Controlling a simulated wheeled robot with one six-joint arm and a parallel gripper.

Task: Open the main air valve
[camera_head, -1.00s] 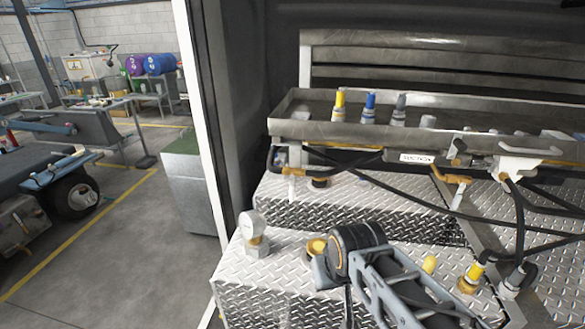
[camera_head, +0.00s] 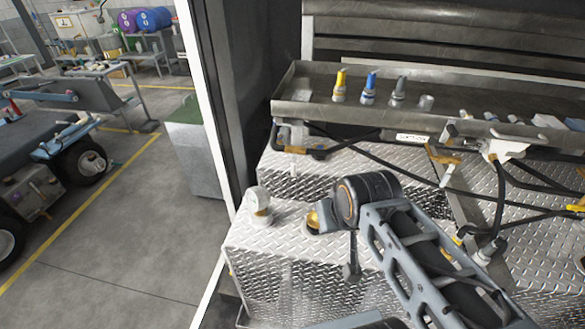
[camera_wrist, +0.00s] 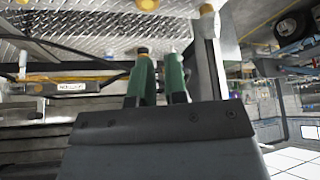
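No valve is clearly marked as the main air valve. In the head view, a yellow valve handle (camera_head: 441,156) shows below the tray, right of the SUCTION label. My gripper (camera_wrist: 160,70) shows in the wrist view with two green fingers slightly apart. I see nothing held between them. The SUCTION label (camera_wrist: 74,87) is left of the fingers, and yellow handles lie behind them. My fingertips are not discernible in the head view, where my arm crosses the tread-plate top.
The metal tray (camera_head: 290,108) holds yellow, blue and grey nozzles. Dark hoses hang on the right. A white door frame (camera_head: 212,130) is at left, with open floor (camera_head: 120,245) beyond.

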